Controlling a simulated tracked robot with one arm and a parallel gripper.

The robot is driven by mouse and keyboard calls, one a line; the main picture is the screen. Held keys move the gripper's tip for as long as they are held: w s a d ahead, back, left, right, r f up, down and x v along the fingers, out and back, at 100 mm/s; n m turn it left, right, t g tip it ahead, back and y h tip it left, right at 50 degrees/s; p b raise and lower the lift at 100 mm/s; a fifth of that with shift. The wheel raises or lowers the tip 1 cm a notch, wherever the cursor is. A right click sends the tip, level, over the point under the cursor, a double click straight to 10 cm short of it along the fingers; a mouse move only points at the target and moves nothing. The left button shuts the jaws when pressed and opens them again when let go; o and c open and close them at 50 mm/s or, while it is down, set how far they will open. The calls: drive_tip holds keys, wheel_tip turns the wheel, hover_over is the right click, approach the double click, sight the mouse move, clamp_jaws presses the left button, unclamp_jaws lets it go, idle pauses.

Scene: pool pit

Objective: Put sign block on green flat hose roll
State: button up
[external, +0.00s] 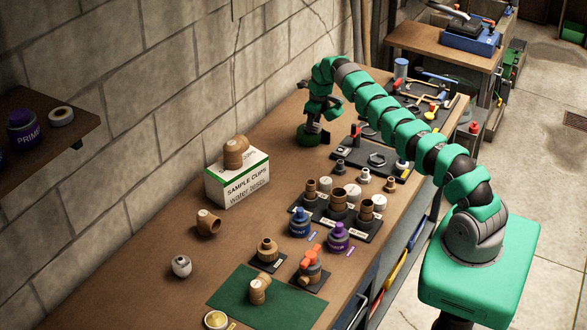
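The green flat hose roll (310,140) lies flat near the back of the bench, close to the block wall, as a dark green disc. My gripper (314,122) points down right over it. Something small and dark grey shows between the fingers and the roll. I cannot tell if this is the sign block, or if it touches the roll. The fingers are small and partly hidden, so I cannot tell whether they are open or shut. I cannot clearly make out a sign block elsewhere on the bench.
A sample cups box (237,182) with brown fittings on top stands by the wall. A black tray (366,163) lies right of the roll, and a tool mat (428,98) beyond. Several fittings and bottles crowd the front around a green mat (290,305). Bench left of the roll is clear.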

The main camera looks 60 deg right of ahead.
drive_tip(key=shift+r, duration=0.2)
wheel_tip(320, 180, up, 12)
drive_tip(key=s, duration=0.2)
idle(0.5)
drive_tip(key=shift+f, duration=0.1)
wheel_tip(320, 180, up, 18)
drive_tip(key=r+n+t, duration=0.1)
drive_tip(key=n+t, duration=0.2)
drive_tip(key=n, duration=0.6)
hover_over(317, 125)
drive_tip(key=w+a, duration=0.4)
drive_tip(key=a, duration=0.5)
drive_tip(key=s+a+r+n+t+h, duration=0.1)
drive_tip(key=s+a+r+n+t, duration=0.1)
drive_tip(key=a+r+n, duration=0.45)
drive_tip(key=s+a+r+n+t, duration=0.15)
drive_tip(key=a+r, duration=0.25)
drive_tip(key=r, duration=0.5)
drive_tip(key=s+a+r+n+t, duration=0.3)
drive_tip(key=s+a+r+n, duration=0.6)
drive_tip(key=s+r, duration=0.2)
drive_tip(key=s+a+r+n+t+y, duration=0.1)
drive_tip(key=s+a+r+n+t, duration=0.3)
drive_tip(key=s+a+r+n, duration=0.5)
drive_tip(key=s+r+n, duration=0.1)
drive_tip(key=s+r, duration=0.1)
drive_tip(key=s, duration=0.3)
drive_tip(key=shift+a+r, duration=0.25)
drive_tip(key=shift+r, duration=0.15)
